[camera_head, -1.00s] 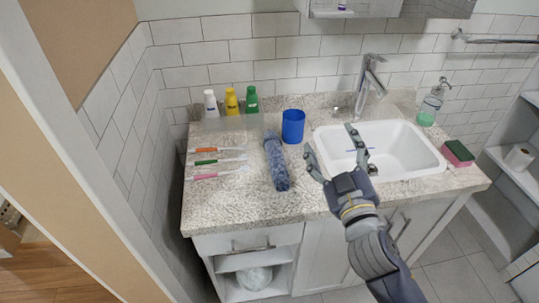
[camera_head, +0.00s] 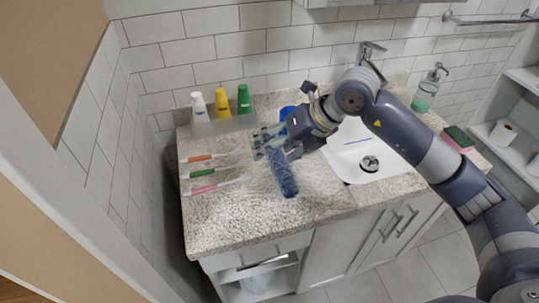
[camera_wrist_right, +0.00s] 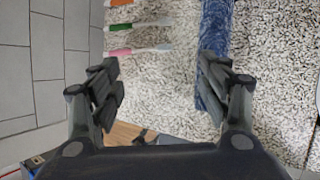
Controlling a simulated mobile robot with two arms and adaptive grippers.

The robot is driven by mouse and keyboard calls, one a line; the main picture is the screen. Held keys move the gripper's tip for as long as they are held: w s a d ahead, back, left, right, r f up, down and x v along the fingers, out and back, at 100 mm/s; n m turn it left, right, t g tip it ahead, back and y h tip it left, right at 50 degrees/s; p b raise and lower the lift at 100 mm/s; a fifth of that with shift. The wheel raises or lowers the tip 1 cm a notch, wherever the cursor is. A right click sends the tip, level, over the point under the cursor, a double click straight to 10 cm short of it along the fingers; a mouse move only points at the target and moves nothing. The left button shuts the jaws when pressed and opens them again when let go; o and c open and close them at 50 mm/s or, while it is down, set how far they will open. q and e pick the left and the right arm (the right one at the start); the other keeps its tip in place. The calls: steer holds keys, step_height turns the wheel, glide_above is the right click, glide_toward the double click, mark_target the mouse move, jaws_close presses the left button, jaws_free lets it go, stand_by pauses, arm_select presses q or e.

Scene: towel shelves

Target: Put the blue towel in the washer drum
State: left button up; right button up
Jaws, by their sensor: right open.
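The blue towel (camera_head: 282,174) lies rolled up, lengthwise, on the speckled counter; its far end is hidden behind my right gripper (camera_head: 265,145) in the head view. In the right wrist view the towel (camera_wrist_right: 214,35) runs down from the top edge behind the right-hand finger. My right gripper (camera_wrist_right: 160,78) is open, its fingers wide apart with nothing between them but bare counter farther off. The towel is beside the opening, not between the fingers. No washer drum is in view. My left gripper is not in view.
A white sink (camera_head: 370,142) is partly covered by my right arm. Several toothbrushes (camera_head: 207,173) lie left of the towel. White, yellow (camera_head: 224,103) and green bottles stand behind. A blue cup (camera_head: 286,112) is mostly hidden by the gripper. The counter's front left is clear.

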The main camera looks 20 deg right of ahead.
mark_target(282, 157)
steer(key=w+d+m+h, duration=0.1)
steer(key=w+d+h, duration=0.15)
steer(key=d, duration=0.35)
steer(key=b+x, duration=0.2)
steer(key=x, duration=0.1)
steer(key=b+x, duration=0.2)
steer(key=x, duration=0.2)
steer(key=b+x, duration=0.2)
steer(key=x, duration=0.1)
steer(key=shift+s+f, duration=0.25)
steer(key=shift+f, duration=0.2)
steer(key=shift+w, duration=0.15)
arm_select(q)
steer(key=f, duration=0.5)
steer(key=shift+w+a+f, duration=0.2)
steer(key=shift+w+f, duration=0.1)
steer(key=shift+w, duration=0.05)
arm_select(e)
steer(key=shift+c, duration=0.2)
steer(key=c, duration=1.4)
steer(key=shift+r, duration=0.15)
steer(key=shift+c, duration=1)
